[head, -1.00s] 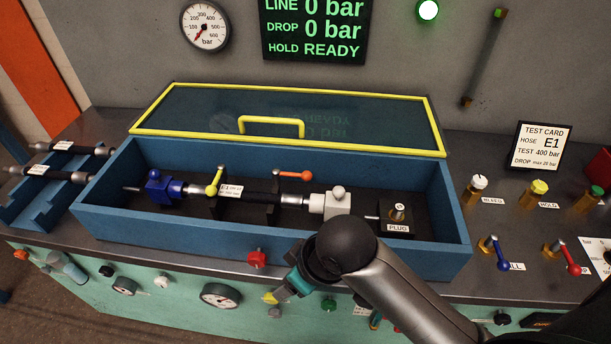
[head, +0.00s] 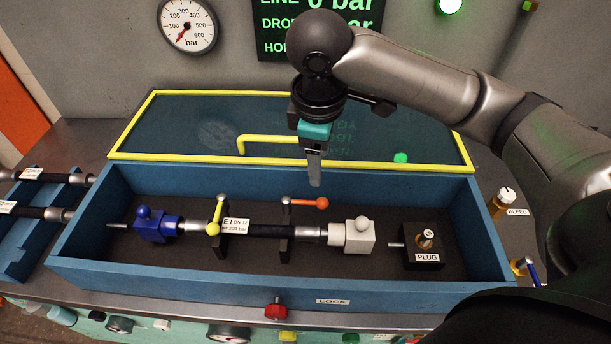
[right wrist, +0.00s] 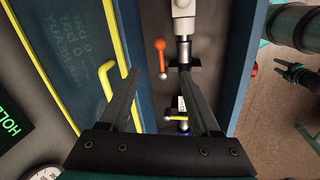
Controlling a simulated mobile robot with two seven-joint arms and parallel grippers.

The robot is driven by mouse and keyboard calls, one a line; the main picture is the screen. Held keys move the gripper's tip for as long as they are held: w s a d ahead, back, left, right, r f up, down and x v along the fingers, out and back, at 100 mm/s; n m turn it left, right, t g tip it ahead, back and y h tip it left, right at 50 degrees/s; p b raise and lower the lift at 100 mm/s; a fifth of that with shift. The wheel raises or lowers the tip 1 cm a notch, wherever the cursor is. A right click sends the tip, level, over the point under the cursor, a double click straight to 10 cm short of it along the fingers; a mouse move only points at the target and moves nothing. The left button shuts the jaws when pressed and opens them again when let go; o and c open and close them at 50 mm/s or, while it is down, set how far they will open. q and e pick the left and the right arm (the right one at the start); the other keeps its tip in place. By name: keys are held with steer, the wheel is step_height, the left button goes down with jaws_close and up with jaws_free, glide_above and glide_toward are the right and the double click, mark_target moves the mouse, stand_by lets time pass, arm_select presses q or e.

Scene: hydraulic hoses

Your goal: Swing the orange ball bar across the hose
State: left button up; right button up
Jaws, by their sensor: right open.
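The orange ball bar (head: 309,202) is pivoted on a black clamp post (head: 286,232) and points right, with its orange ball at the far end. It lies behind the hose, not across it. The hose (head: 262,231) runs left to right in the blue box, with an E1 tag and metal ends. In the right wrist view the orange bar (right wrist: 161,58) stands beside the hose (right wrist: 184,90). My right gripper (head: 315,182) hangs just above and behind the bar, pointing down. Its fingers are apart and empty in the right wrist view (right wrist: 160,78).
A yellow ball bar (head: 216,216) lies across the hose at the left post. A blue block (head: 150,225), a white block (head: 359,236) and a plug block (head: 424,258) sit in the box. The yellow-framed lid (head: 190,160) stands open behind.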

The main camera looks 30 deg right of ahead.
steer(key=b, duration=0.1)
glide_toward(321, 200)
steer(key=f, duration=0.2)
steer(key=f+b, duration=0.1)
steer(key=f, duration=0.2)
steer(key=w+d+f+b, duration=0.1)
steer(key=f, duration=0.2)
steer(key=shift+d+f, duration=0.1)
steer(key=shift+f, duration=0.45)
arm_select(q)
steer(key=f, duration=0.1)
steer(key=s+f, duration=0.1)
steer(key=f, duration=0.1)
steer(key=shift+s+f, duration=0.2)
steer(key=shift+s, duration=0.15)
arm_select(e)
steer(key=shift+c, duration=0.9)
arm_select(q)
steer(key=shift+s, duration=0.2)
arm_select(e)
jaws_close()
steer(key=shift+w, duration=0.1)
